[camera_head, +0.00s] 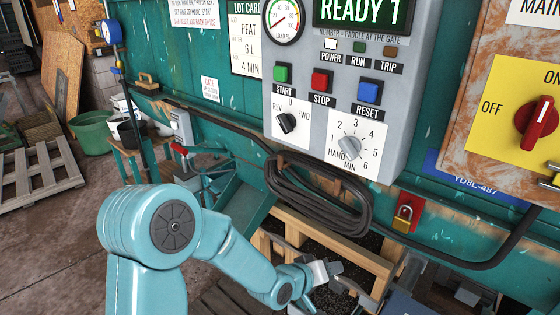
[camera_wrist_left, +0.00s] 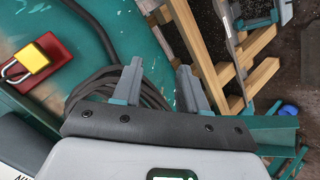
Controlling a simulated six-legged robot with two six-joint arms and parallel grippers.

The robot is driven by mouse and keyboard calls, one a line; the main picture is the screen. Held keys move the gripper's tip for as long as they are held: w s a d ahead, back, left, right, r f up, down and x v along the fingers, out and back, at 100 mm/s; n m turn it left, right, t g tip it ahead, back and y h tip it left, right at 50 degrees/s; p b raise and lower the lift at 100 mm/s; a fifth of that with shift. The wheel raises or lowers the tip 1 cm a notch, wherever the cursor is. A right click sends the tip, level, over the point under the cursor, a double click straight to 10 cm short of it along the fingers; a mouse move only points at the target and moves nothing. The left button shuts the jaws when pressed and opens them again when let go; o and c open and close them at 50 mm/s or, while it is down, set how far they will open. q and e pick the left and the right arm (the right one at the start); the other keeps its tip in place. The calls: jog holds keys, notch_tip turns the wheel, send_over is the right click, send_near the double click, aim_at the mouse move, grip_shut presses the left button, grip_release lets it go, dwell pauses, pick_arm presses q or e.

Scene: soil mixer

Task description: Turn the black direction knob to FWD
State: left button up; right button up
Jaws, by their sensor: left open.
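The black direction knob (camera_head: 287,122) sits on a white plate marked REV, 0 and FWD, at the lower left of the grey control panel (camera_head: 330,85) in the head view. It is too small to tell surely which mark it points to. My left gripper (camera_head: 335,270) is well below the panel, in front of the wooden frame, and apart from the knob. In the left wrist view my left gripper (camera_wrist_left: 160,75) is open and empty, with the black cable coil behind its fingers. The knob is not in the wrist view. My right gripper is not in view.
START, STOP and RESET buttons sit above. A black cable coil (camera_head: 315,195) hangs below the panel. A padlock (camera_head: 404,217) and a red ON/OFF switch (camera_head: 537,122) are to the right.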

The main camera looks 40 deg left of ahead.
pick_arm(q)
jog(key=w+a+r+n+t+y+b, duration=0.15)
jog(key=a+r+t+b, duration=0.25)
jog(key=a+r, duration=0.45)
jog(key=t+y+b, duration=0.5)
jog(key=y+b, duration=0.1)
jog(key=b, duration=0.3)
send_near(282, 128)
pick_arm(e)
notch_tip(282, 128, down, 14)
pick_arm(q)
jog(key=shift+n, duration=0.45)
jog(key=p+x, duration=0.5)
jog(key=x, duration=0.2)
jog(key=shift+w+r, duration=0.2)
jog(key=shift+w+a+r+p, duration=0.1)
jog(key=shift+w+a+p, duration=0.1)
jog(key=shift+w+p, duration=0.3)
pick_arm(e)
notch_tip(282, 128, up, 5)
pick_arm(q)
jog(key=shift+w, duration=0.1)
grip_shut()
